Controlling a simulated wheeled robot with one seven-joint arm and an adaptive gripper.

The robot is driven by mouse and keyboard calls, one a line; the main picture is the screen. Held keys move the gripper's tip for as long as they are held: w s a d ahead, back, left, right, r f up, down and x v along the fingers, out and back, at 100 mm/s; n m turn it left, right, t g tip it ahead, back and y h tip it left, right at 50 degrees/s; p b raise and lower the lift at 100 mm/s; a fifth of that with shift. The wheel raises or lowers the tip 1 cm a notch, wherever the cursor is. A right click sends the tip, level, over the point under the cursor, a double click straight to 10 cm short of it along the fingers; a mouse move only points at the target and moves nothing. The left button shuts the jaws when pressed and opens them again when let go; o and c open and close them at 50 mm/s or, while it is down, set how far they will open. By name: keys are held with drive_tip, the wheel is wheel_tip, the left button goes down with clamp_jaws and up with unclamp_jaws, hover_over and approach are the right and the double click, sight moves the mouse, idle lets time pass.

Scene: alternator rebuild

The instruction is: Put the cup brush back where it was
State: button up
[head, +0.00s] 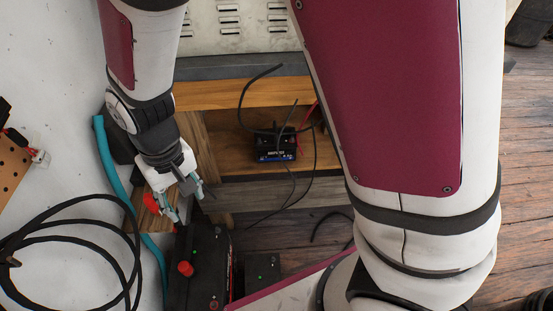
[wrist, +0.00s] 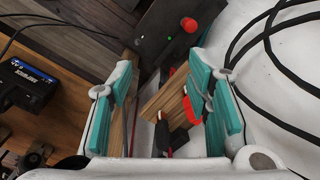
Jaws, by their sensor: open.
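I cannot pick out the cup brush for certain in either view. My gripper (head: 184,200) is open, pointing down beside the wooden shelf unit, above a small wooden block or ledge (head: 146,222). In the wrist view my gripper (wrist: 165,88) has its teal fingers spread apart. Between and below them lie the wood (wrist: 165,95) and red-and-black parts (wrist: 188,112), partly hidden by the right finger. I cannot tell whether these parts touch a finger. Nothing is clearly held.
A black box with a red knob (head: 186,268) stands just below my gripper. A black-and-blue device (head: 275,147) with loose cables sits on the wooden shelf (head: 232,150). A teal hose (head: 130,190) and coiled black cable (head: 70,203) lie to the left.

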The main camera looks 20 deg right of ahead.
drive_tip(key=s+d+r+m, duration=0.1)
drive_tip(key=s+d+r, duration=0.2)
drive_tip(key=d+r, duration=0.4)
drive_tip(key=s+d+r+m, duration=0.1)
drive_tip(key=s+d+r, duration=0.2)
drive_tip(key=d+r, duration=0.4)
drive_tip(key=s+d+r+m, duration=0.1)
drive_tip(key=s+d+r, duration=0.1)
drive_tip(key=s+d, duration=0.2)
drive_tip(key=s+d+r, duration=0.3)
drive_tip(key=s+d, duration=0.1)
drive_tip(key=s, duration=0.6)
drive_tip(key=shift+s+d+m+t+h, duration=0.3)
drive_tip(key=shift+d+m, duration=0.1)
wheel_tip(320, 180, up, 26)
drive_tip(key=t+p, duration=0.3)
drive_tip(key=p, duration=2.1)
drive_tip(key=shift+d+r+t+p, duration=0.2)
drive_tip(key=shift+d+t+p, duration=0.1)
drive_tip(key=shift+t, duration=0.1)
